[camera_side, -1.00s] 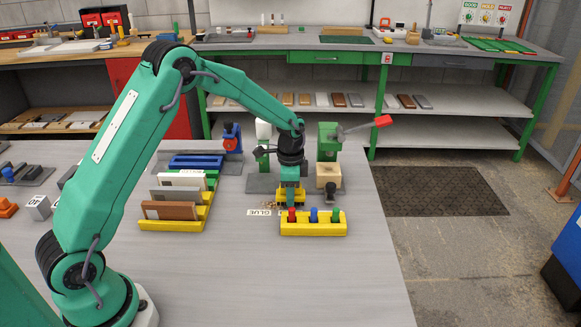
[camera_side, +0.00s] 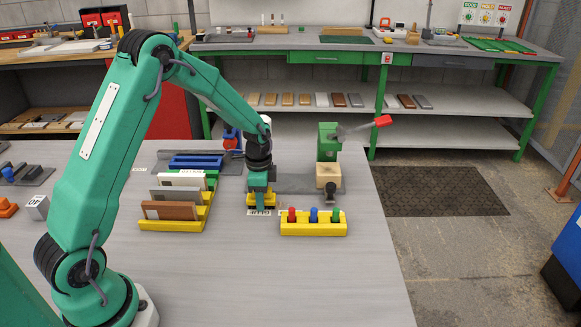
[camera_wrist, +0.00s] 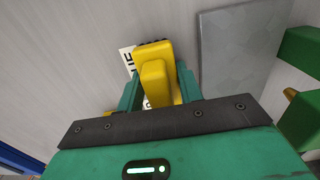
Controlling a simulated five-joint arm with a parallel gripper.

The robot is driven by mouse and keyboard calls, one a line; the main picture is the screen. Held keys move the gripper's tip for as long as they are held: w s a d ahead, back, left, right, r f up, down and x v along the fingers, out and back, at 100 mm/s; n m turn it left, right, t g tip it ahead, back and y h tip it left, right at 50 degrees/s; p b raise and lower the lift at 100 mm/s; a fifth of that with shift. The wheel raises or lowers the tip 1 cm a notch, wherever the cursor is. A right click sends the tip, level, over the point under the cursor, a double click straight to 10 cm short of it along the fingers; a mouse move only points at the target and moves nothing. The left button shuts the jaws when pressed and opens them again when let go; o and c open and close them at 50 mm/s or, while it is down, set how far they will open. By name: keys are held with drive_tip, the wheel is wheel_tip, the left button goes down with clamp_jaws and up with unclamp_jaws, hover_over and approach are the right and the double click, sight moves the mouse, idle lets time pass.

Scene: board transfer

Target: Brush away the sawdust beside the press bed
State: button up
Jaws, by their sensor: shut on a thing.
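My gripper (camera_side: 260,200) is low over the table beside the grey press bed plate (camera_side: 292,183), on its left in the side view. It is shut on a yellow brush (camera_wrist: 154,70), whose dark bristle edge shows at the far end in the wrist view. The press (camera_side: 328,142) is green with a red-tipped lever and stands on the plate's right part. The plate also shows in the wrist view (camera_wrist: 240,45), right of the brush. I cannot make out sawdust now; the gripper and brush may hide some.
A GLUE label (camera_side: 257,212) lies partly behind the gripper. A yellow holder (camera_side: 313,229) with red, blue and green pegs stands to the right. A yellow rack (camera_side: 172,226) with boards stands to the left. The table's front is clear.

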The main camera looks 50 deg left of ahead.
drive_tip(key=shift+s+a, duration=0.35)
drive_tip(key=shift+s, duration=0.05)
drive_tip(key=shift+w+d+f, duration=0.1)
drive_tip(key=shift+w+d, duration=3.15)
wheel_tip(320, 180, up, 8)
drive_tip(key=shift+r, duration=0.25)
drive_tip(key=shift+s, duration=0.1)
